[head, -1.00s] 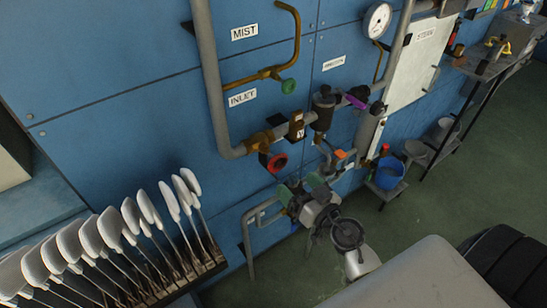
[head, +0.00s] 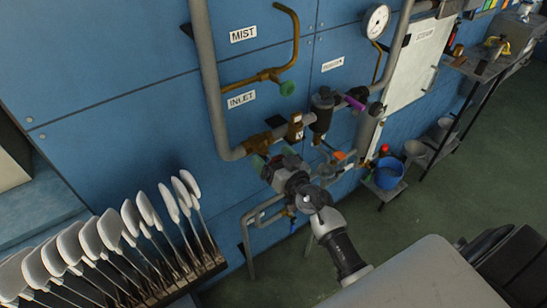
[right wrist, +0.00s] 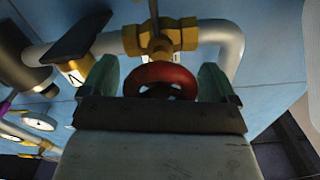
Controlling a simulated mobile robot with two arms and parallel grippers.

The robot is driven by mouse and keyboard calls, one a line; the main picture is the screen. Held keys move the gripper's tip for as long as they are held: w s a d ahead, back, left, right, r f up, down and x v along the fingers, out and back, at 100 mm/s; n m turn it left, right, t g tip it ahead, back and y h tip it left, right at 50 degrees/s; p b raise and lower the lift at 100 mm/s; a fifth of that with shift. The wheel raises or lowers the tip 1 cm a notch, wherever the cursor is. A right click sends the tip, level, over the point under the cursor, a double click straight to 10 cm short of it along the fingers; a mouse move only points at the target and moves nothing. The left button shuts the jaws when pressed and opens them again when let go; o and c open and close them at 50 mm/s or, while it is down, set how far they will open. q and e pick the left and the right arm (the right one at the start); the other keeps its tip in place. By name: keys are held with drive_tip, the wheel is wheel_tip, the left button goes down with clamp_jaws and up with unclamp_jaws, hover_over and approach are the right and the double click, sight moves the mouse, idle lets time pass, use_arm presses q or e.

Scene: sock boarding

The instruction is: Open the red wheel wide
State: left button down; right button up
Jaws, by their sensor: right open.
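The red wheel (right wrist: 160,80) sits on a brass valve (right wrist: 160,38) in the right wrist view. My right gripper (right wrist: 159,82) is open, with one green fingertip on each side of the wheel. Small gaps seem to show between the fingertips and the rim; contact cannot be told. In the head view my right gripper (head: 272,168) is at the brass valve (head: 262,143) below the INLET label (head: 241,99) and hides the wheel. My left gripper is not in view.
Grey pipe (head: 208,70) runs around the valve on the blue wall. A black filter body (head: 322,108) and a purple handle (head: 355,103) are to the right. A rack of white sock boards (head: 145,210) stands at lower left. A blue bucket (head: 388,175) is at right.

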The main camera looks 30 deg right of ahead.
drive_tip(key=shift+c, duration=0.5)
drive_tip(key=c, duration=0.8)
